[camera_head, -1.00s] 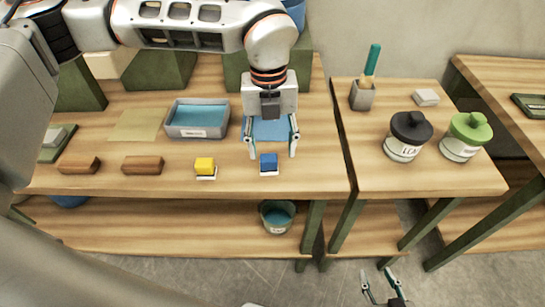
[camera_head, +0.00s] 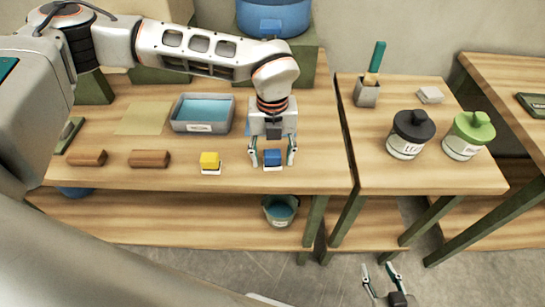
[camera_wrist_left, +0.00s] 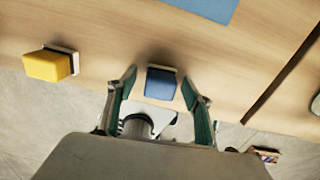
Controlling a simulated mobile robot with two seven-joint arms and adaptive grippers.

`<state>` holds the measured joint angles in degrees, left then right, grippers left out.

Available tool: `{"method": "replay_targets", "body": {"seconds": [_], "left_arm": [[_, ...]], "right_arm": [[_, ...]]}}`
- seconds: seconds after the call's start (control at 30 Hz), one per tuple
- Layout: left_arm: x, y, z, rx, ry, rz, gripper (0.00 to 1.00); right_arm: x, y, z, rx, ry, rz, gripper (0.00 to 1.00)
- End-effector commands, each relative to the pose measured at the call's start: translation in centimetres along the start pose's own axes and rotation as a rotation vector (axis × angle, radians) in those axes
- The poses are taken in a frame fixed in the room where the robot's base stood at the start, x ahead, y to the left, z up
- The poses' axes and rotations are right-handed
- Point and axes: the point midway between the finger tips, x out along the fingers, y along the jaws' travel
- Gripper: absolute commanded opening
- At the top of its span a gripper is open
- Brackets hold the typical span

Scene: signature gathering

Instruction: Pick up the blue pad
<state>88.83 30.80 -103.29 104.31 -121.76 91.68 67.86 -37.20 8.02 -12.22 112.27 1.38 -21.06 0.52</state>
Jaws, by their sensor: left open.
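The blue pad (camera_head: 272,157), a small blue block on a white base, sits near the front edge of the main table. It also shows in the left wrist view (camera_wrist_left: 161,83). My left gripper (camera_head: 272,163) is open, with one finger on each side of the blue pad. In the left wrist view the pad lies between the fingertips (camera_wrist_left: 159,80), with a gap on both sides. My right gripper (camera_head: 377,267) is open and empty, low at the bottom of the head view, away from the tables.
A yellow block on a white base (camera_head: 210,161) stands left of the blue pad. Two brown blocks (camera_head: 150,159) lie further left. A grey tray with blue inside (camera_head: 179,127) stands behind. A blue sheet (camera_wrist_left: 206,7) lies behind the pad. A bucket (camera_head: 280,212) is on the lower shelf.

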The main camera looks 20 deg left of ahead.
Motion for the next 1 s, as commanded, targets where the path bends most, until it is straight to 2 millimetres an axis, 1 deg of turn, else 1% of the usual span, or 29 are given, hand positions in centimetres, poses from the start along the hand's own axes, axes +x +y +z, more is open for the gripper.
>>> {"method": "replay_targets", "body": {"seconds": [0.07, 0.1, 0.17, 0.2, 0.23, 0.53, 0.67, 0.77, 0.87, 0.97, 1.0], "left_arm": [[0.0, 0.0, 0.0, 0.0, 0.0, 0.0, 0.51], [0.0, 0.0, 0.0, 0.0, 0.0, 0.0, 0.4], [0.0, 0.0, 0.0, 0.0, 0.0, 0.0, 0.25], [0.0, 0.0, 0.0, 0.0, 0.0, 0.0, 0.14], [0.0, 0.0, 0.0, 0.0, 0.001, 0.0, 0.13], [-0.1, 0.0, 0.0, 0.0, 0.0, 0.0, 0.12], [-0.5, 0.0, 0.0, -0.001, 0.0, -0.001, 0.12], [-1.2, -0.1, 0.1, -0.002, -0.001, -0.001, 0.12], [-2.6, -0.1, 0.1, -0.001, -0.003, -0.002, 0.12], [-4.5, -0.1, 0.1, 0.0, -0.003, -0.003, 0.12], [-5.6, -0.1, 0.1, 0.0, -0.005, -0.004, 0.12]], "right_arm": [[0.0, 0.0, -0.1, 0.0, 0.002, 0.0, 0.4], [0.0, 0.0, -0.1, 0.0, 0.003, 0.001, 0.4], [0.0, 0.1, -0.2, 0.0, 0.004, 0.001, 0.4], [0.0, 0.1, -0.3, 0.0, 0.005, 0.001, 0.4], [0.0, 0.1, -0.3, 0.0, 0.005, 0.001, 0.4], [0.0, 0.1, -0.3, 0.0, 0.005, 0.002, 0.4], [0.0, 0.1, -0.2, 0.0, 0.005, 0.002, 0.4], [0.1, 0.1, -0.1, 0.0, 0.004, 0.001, 0.4], [0.2, 0.0, 0.2, 0.0, 0.002, 0.001, 0.4], [0.3, 0.0, 0.5, 0.0, 0.0, 0.001, 0.4], [0.4, 0.0, 0.6, 0.0, 0.0, 0.001, 0.4]]}}
